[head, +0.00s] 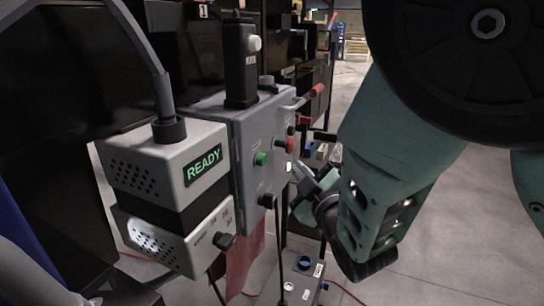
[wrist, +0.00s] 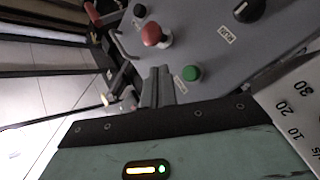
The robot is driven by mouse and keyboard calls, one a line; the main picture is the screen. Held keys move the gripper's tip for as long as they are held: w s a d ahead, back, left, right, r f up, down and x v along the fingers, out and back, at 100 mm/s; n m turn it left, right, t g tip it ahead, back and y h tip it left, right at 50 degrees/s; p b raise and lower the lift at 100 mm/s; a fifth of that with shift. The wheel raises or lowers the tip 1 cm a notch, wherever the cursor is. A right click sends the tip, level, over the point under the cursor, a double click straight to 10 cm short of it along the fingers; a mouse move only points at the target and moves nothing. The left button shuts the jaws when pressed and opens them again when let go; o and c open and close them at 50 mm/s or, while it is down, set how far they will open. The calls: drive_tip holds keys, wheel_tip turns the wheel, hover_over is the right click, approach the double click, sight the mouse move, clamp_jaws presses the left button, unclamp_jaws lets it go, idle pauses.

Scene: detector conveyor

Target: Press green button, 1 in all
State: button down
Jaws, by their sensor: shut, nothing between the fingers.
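The green button (head: 261,158) sits on the front face of a grey control box (head: 250,190). In the wrist view the green button (wrist: 191,73) shows just right of my fingertips. My gripper (head: 298,168) is shut and empty, in front of the box panel and to the right of the green button in the head view. In the wrist view the shut fingers (wrist: 158,75) point at the panel, between the green button and the red button. I see a gap beside the green button, and cannot tell how far the tips are from the panel.
A red mushroom button (head: 291,145) is close to the green one, and shows in the wrist view (wrist: 153,34). A black knob (wrist: 247,10) is on the panel. A white unit reading READY (head: 205,163) stands left of the box. Cables hang below. Open floor lies right.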

sight(263, 160)
drive_tip(key=shift+w+a, duration=0.3)
drive_tip(key=shift+a, duration=0.5)
drive_tip(key=shift+w+a, duration=0.25)
drive_tip(key=shift+a, duration=0.5)
drive_tip(key=shift+w+a, duration=0.3)
drive_tip(key=shift+a, duration=0.5)
drive_tip(key=shift+a, duration=0.15)
drive_tip(key=shift+w+a, duration=0.1)
drive_tip(key=shift+a, duration=0.1)
